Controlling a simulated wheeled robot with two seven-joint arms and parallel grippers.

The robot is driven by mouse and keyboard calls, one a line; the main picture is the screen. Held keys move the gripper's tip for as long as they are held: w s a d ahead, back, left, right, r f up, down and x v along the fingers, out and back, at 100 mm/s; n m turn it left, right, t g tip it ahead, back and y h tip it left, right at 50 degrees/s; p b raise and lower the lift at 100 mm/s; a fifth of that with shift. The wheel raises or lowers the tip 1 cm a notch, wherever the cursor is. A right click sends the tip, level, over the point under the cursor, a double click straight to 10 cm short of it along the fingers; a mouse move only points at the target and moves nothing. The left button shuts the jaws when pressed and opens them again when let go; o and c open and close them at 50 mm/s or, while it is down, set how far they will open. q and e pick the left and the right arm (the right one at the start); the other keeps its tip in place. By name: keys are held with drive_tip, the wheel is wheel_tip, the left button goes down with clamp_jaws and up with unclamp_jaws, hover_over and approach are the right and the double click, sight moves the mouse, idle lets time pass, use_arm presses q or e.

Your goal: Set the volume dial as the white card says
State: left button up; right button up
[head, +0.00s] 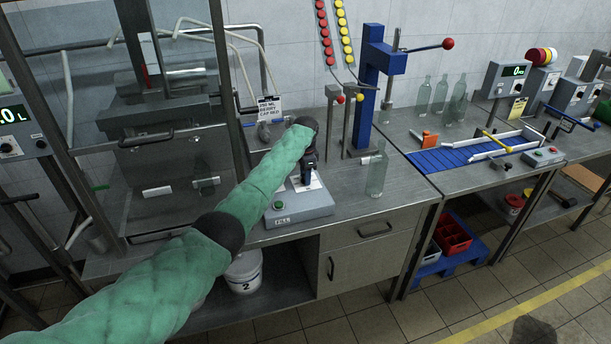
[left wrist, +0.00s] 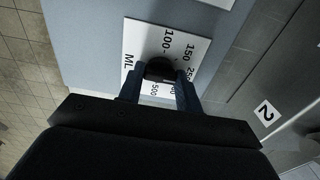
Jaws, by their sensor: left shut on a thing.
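The white card (head: 268,108) hangs at the back of the left bench. Its print reads ML, BERRY, CAP RED; the number on its top line is too small to read surely. The grey fill box (head: 300,207) stands on the bench below it, with a green button. In the left wrist view, the black volume dial (left wrist: 160,67) sits on a white scale plate (left wrist: 143,38) marked 100, 150, 250 and 500 ML, some marks partly hidden. My left gripper (left wrist: 160,84) is shut on the dial; it also shows in the head view (head: 307,177). The dial's pointer is hidden.
A clear bottle (head: 377,172) stands just right of the fill box. A blue press (head: 370,85) and two levers stand behind. A steel machine frame (head: 228,90) rises left of my arm. More bottles (head: 440,95) and a blue conveyor (head: 455,157) are further right.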

use_arm(q)
drive_tip(key=o, duration=0.9)
drive_tip(key=shift+r, duration=0.1)
drive_tip(key=shift+o, duration=0.4)
use_arm(e)
drive_tip(key=shift+a, duration=0.6)
use_arm(q)
drive_tip(key=shift+r, duration=0.25)
wheel_tip(320, 180, up, 6)
drive_tip(key=b, duration=0.2)
drive_tip(key=shift+w+f+b, duration=0.1)
drive_tip(key=shift+f+b, duration=0.15)
drive_tip(key=shift+b, duration=0.1)
drive_tip(key=shift+r, duration=0.85)
use_arm(e)
drive_tip(key=w+a+r, duration=0.1)
drive_tip(key=w+r, duration=0.3)
drive_tip(key=shift+a+r, duration=0.15)
drive_tip(key=shift+a, duration=0.25)
